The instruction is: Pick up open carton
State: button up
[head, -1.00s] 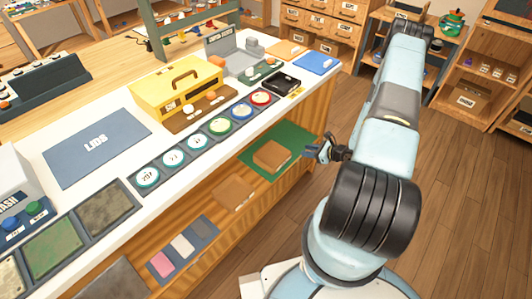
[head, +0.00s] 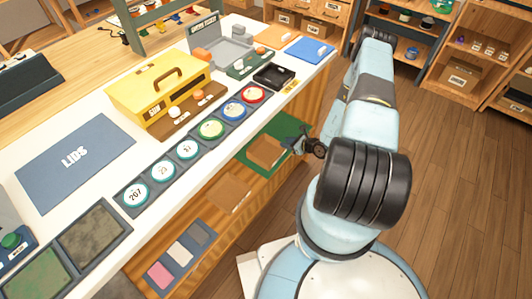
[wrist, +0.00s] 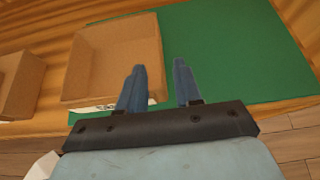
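A brown open carton (head: 264,152) sits on a green mat (head: 290,124) on the low shelf under the counter. In the wrist view the open carton (wrist: 112,50) shows its hollow inside, with a white label low on its near side. My gripper (head: 298,143) is at the carton's right side in the head view. In the wrist view my gripper (wrist: 160,66) is open and empty. Its left finger overlaps the carton's right part and its right finger is over bare green mat (wrist: 230,50). I cannot tell whether the fingers are beside the carton's wall or above it.
A second brown carton (head: 229,193) lies left of the mat and also shows in the wrist view (wrist: 18,84). The counter edge overhangs the shelf. A yellow box (head: 160,97) and round dials (head: 188,149) are on the counter. Floor is free at right.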

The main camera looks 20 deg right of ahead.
jog(key=shift+x, duration=3)
grip_shut()
